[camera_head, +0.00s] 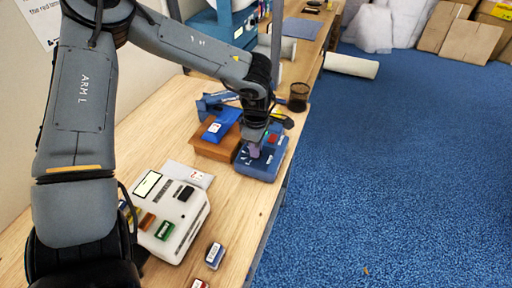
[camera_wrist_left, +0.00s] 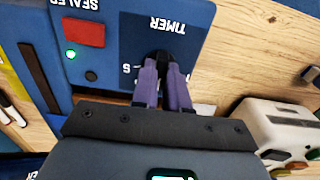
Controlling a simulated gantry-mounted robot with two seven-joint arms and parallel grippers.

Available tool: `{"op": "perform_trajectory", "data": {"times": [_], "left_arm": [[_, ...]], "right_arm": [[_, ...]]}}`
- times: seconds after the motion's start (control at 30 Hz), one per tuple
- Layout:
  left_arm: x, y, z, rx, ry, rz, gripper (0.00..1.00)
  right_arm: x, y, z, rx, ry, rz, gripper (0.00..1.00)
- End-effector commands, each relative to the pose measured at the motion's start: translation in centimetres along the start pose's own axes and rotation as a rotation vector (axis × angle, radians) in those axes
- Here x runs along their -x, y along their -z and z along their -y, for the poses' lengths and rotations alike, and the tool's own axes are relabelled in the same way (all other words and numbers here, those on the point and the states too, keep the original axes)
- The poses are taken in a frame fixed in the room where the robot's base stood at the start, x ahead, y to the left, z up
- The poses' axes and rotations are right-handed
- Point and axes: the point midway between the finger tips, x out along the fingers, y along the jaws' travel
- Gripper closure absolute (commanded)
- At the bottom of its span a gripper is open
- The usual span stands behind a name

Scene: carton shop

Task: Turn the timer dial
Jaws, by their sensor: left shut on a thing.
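The blue sealer (camera_head: 262,170) sits on the bench near its right edge. In the left wrist view its panel (camera_wrist_left: 112,62) shows upside down, with the words SEALER and TIMER, a red block (camera_wrist_left: 83,32) and a lit green lamp. The dark timer dial (camera_wrist_left: 160,54) is below the word TIMER in that view, mostly hidden by my fingers. My left gripper (camera_wrist_left: 165,68) is shut on the dial, its purple fingertips close together around it. In the head view the left gripper (camera_head: 256,148) points down onto the sealer, and the dial is hidden. My right gripper is not in view.
A white machine (camera_head: 190,222) with a green label stands nearer on the bench. A brown box (camera_head: 207,148) with a blue item on top is just left of the sealer. A black mesh cup (camera_head: 298,97) stands behind. Blue floor lies right of the bench.

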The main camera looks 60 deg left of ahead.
Motion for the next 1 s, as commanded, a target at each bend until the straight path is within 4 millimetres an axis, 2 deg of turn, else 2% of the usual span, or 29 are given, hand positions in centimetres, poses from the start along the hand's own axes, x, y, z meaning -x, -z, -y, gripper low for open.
{"op": "perform_trajectory", "data": {"times": [0.4, 0.43, 0.6, 0.87, 1.0], "left_arm": [[0.04, -0.02, 0.0, -0.007, 0.0, 0.0, 1.0], [0.04, -0.02, 0.0, -0.007, 0.0, 0.0, 0.85], [0.03, -0.01, 0.0, -0.007, 0.0, 0.0, 0.61], [0.05, 0.0, -0.01, -0.006, 0.0, 0.0, 0.61], [0.7, -0.04, -0.06, -0.007, -0.002, 0.001, 0.61]], "right_arm": [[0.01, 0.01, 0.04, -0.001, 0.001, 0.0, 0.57], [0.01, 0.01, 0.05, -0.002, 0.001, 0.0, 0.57], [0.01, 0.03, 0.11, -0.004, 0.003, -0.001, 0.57], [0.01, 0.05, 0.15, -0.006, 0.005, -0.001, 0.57], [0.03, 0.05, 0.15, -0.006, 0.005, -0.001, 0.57]]}}
